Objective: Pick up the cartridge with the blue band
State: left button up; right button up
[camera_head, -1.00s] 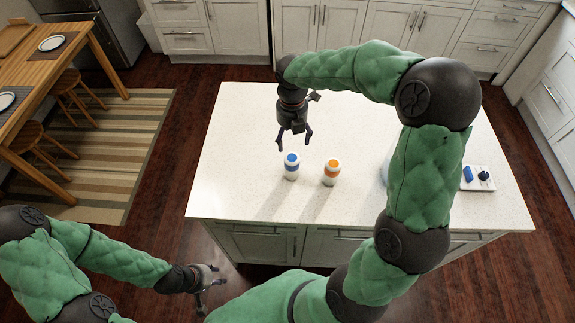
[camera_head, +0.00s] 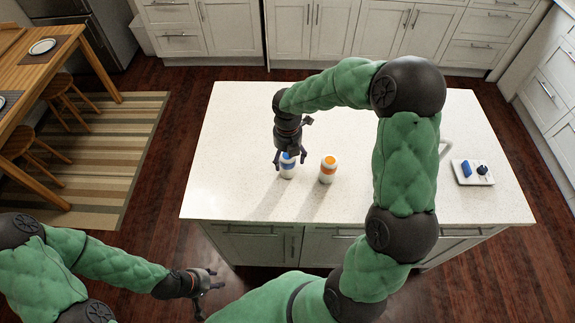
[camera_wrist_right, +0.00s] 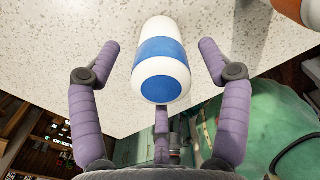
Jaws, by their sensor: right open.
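The cartridge with the blue band (camera_head: 287,171) is white with a blue top disc and stands upright on the white counter (camera_head: 238,130). In the right wrist view the same cartridge (camera_wrist_right: 160,62) lies between the spread fingers, apart from both. My right gripper (camera_head: 290,160) is open, just over and around the cartridge's top, and hides part of it in the head view. A cartridge with an orange band (camera_head: 328,170) stands just to its right. My left gripper (camera_head: 212,282) hangs low at the left, off the counter; its fingers look apart and empty.
A small white tray (camera_head: 487,181) with a blue piece and a dark knob sits at the counter's right. A pale handle-like shape (camera_head: 446,149) shows partly behind my right arm. The counter's left part is clear. A wooden table (camera_head: 60,75) stands at far left.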

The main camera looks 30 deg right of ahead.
jog(key=shift+f, duration=0.15)
jog(key=c, duration=1.3)
